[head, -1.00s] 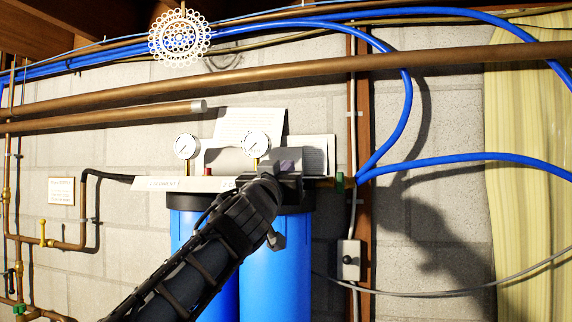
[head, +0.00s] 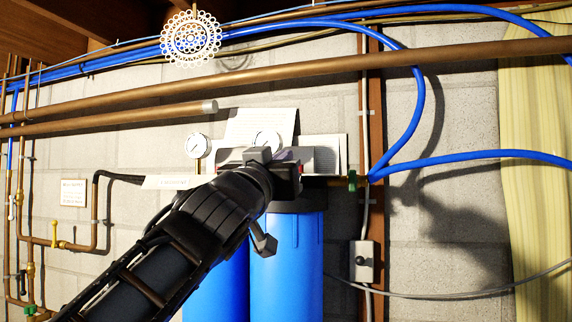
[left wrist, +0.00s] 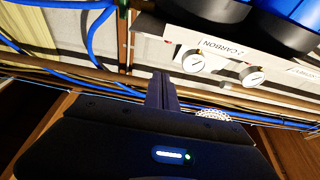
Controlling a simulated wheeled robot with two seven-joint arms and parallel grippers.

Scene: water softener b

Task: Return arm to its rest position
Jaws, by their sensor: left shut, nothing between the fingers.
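My left arm reaches up from the lower left in the head view. Its left gripper (head: 262,157) is in front of the top of the blue filter housings (head: 285,258), and its fingertips are largely hidden by the wrist. In the left wrist view the left gripper (left wrist: 160,76) has its fingers together, with nothing between them. The filter housings (left wrist: 292,22) show upside down at the top right there. My right gripper is in neither view.
Two round gauges stand above the filters, the left one (head: 196,146) clear of my arm. A copper pipe (head: 300,72) and blue hoses (head: 415,110) cross the wall. A grey switch box (head: 364,262) hangs at right. Yellow copper-pipe valves (head: 58,244) are at left.

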